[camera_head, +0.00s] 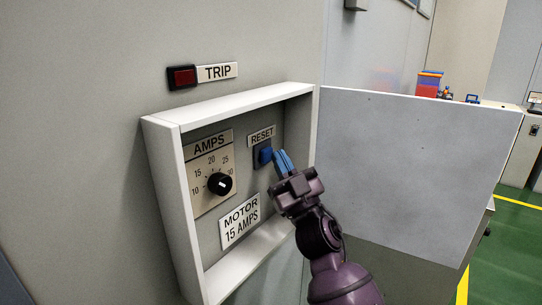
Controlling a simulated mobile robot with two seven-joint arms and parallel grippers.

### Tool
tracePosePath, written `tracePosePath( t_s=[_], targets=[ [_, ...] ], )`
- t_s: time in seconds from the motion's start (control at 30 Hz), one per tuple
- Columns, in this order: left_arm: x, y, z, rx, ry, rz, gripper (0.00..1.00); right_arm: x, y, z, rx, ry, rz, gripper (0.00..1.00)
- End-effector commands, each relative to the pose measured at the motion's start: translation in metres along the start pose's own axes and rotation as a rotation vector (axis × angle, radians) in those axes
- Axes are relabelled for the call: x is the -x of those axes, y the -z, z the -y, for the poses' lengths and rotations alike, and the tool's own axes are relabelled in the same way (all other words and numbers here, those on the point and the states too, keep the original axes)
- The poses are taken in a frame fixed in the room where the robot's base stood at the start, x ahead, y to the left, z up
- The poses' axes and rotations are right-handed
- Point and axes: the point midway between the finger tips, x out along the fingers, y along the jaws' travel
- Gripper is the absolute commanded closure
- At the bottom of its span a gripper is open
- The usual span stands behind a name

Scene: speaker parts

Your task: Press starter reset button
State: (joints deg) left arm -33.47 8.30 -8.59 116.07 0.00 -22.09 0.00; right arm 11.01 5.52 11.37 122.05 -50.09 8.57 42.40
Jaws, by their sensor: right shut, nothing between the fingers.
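The blue reset button (265,155) sits in a dark square mount below the RESET label (262,136), inside an open white box (232,106) on the grey wall. My right gripper (281,155) is shut and empty, its blue fingertips just right of the button. The gap between the fingertips and the button looks very small, and I cannot tell whether they touch. My left gripper is not in view.
The box's door (420,150) stands open to the right, beside my right arm. An AMPS dial (219,183) and a MOTOR 15 AMPS label (240,221) share the box. A TRIP lamp (184,77) is above it. Colored bins (428,84) stand far behind.

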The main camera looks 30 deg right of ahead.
Motion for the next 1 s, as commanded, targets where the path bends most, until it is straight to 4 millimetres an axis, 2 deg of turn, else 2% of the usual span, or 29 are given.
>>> tracePosePath(
  t_s=[0.47,1.0],
  targets=[
    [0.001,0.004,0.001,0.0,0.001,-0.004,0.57,0.005,0.004,-0.004,0.0,0.0,0.0,1.0],
    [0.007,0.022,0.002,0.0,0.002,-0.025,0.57,0.035,0.027,-0.026,0.0,0.0,-0.001,1.0]
  ],
)
